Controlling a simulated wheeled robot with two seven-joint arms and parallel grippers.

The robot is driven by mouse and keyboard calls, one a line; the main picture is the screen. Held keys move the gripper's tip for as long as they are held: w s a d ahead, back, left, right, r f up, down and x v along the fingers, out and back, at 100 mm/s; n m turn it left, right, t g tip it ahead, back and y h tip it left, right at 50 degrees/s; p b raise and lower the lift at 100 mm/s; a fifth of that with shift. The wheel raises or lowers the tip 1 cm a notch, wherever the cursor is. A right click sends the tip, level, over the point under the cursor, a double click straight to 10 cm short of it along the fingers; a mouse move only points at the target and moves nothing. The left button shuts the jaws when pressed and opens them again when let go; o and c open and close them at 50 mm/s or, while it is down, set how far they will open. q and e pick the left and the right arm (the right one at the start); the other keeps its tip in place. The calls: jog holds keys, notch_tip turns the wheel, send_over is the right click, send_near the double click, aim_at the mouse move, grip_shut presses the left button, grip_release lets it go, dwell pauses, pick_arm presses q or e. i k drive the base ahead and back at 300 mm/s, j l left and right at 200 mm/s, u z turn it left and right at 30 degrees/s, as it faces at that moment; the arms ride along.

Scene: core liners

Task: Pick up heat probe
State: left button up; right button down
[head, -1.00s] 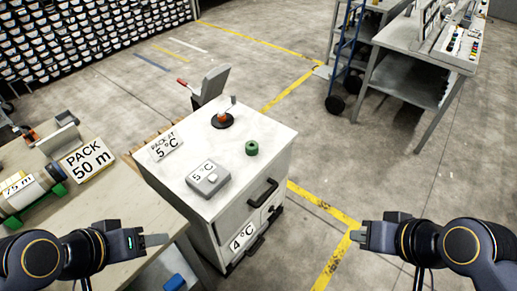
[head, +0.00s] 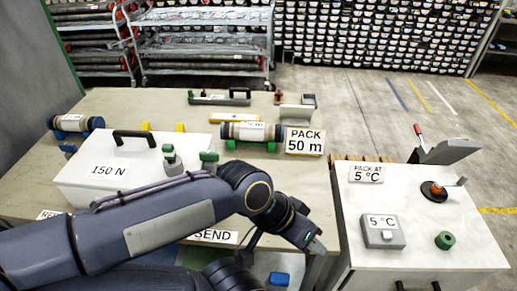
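No label names the heat probe. A small orange-handled tool with a thin metal rod (head: 437,188) stands in a round black base on the white cabinet at right, and it may be the probe. A grey 5 °C box (head: 383,232) and a green ring-like piece (head: 445,240) sit on the same cabinet top. My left gripper (head: 312,240) hangs over the gap between the bench and the cabinet, left of these things and apart from them. Its fingers are too foreshortened to show any opening.
The white cabinet (head: 415,260) carries a "PACK AT 5 °C" sign. The bench (head: 320,170) holds a white 150 N box (head: 110,180), core tubes (head: 250,132) and a "PACK 50 m" sign (head: 305,141). A grey bracket with a red handle (head: 445,152) rises behind the cabinet. Open floor lies beyond.

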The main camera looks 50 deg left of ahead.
aim_at(169, 151)
jog(key=u, duration=2.55)
jog(key=k+j+u, duration=0.1)
jog(key=j, duration=0.5)
jog(key=k+j, duration=0.15)
jog(key=j, duration=0.8)
jog(key=i+j, duration=0.2)
jog(key=i, duration=0.25)
jog(key=i+j, duration=0.15)
jog(key=i, duration=0.3)
